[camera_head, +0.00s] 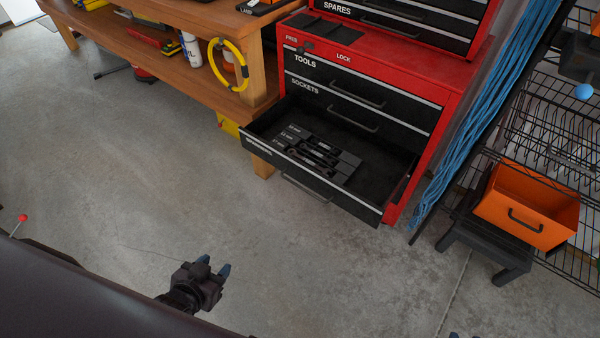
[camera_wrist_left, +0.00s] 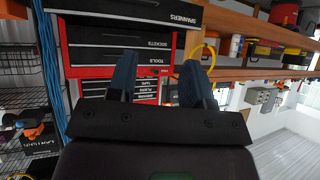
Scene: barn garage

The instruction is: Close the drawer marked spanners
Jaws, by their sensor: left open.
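The spanners drawer (camera_head: 365,207) of the red tool chest (camera_head: 437,75) is pulled well out. It is black with a pale front edge, and dark spanners lie in a tray at its left side. My left gripper (camera_head: 213,267) is open and empty, low and left of the drawer front, clearly apart from it. In the left wrist view, the drawer's labelled front (camera_wrist_left: 150,14) crosses the top, beyond the two blue fingers (camera_wrist_left: 158,82). A small blue tip (camera_head: 453,335) at the bottom edge of the head view appears to be my right gripper; its jaws are hidden.
The tools and sockets drawers above are shut. A wooden workbench (camera_head: 180,60) with a yellow coil stands left of the chest. Blue rope, an orange bin (camera_head: 527,205) and wire shelving are to the right. Concrete floor is clear before the drawer.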

